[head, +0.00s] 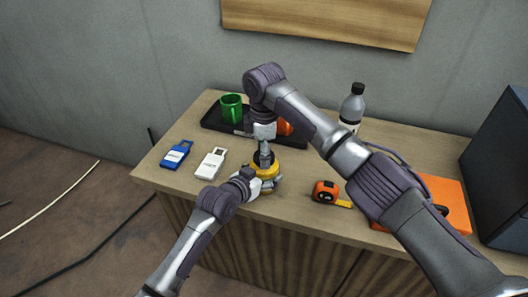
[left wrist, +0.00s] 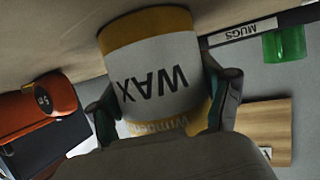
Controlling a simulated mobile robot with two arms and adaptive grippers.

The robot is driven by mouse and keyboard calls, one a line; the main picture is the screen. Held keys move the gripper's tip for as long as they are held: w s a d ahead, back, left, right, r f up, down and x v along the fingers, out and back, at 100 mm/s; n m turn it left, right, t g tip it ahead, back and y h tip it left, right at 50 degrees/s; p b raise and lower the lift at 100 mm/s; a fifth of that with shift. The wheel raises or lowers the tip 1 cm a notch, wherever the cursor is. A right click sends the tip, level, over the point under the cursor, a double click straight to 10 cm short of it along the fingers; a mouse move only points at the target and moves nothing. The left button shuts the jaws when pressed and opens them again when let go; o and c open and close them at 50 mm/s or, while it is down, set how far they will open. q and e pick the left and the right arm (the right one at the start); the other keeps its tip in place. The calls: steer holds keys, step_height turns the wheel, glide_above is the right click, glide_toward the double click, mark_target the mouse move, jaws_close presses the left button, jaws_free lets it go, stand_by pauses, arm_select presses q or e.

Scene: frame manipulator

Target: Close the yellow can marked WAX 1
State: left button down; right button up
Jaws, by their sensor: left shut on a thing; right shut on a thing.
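The yellow can (head: 265,171) with a white label stands upright near the front edge of the wooden cabinet top. In the left wrist view the can (left wrist: 152,72) appears upside down, with WAX readable on its label; the number is not visible. My left gripper (head: 256,184) is shut around its side, with one finger on each side of the can. My right gripper (head: 264,158) points straight down and is shut on the yellow lid at the can's top. The fingers hide much of the lid, so I cannot tell how it is seated.
A blue tag-like case (head: 176,155) and a white one (head: 211,164) lie left of the can. A dark tray (head: 215,122) with a green mug (head: 232,107) is behind. An orange tape measure (head: 326,191) lies to the right, and a bottle (head: 352,105) stands at the back.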

steer(key=shift+c, duration=0.5)
steer(key=m, duration=0.6)
steer(key=shift+a, duration=0.1)
steer(key=m, duration=0.5)
steer(key=shift+m, duration=0.3)
steer(key=m, duration=0.3)
steer(key=o, duration=1.3)
steer(key=shift+r, duration=2.25)
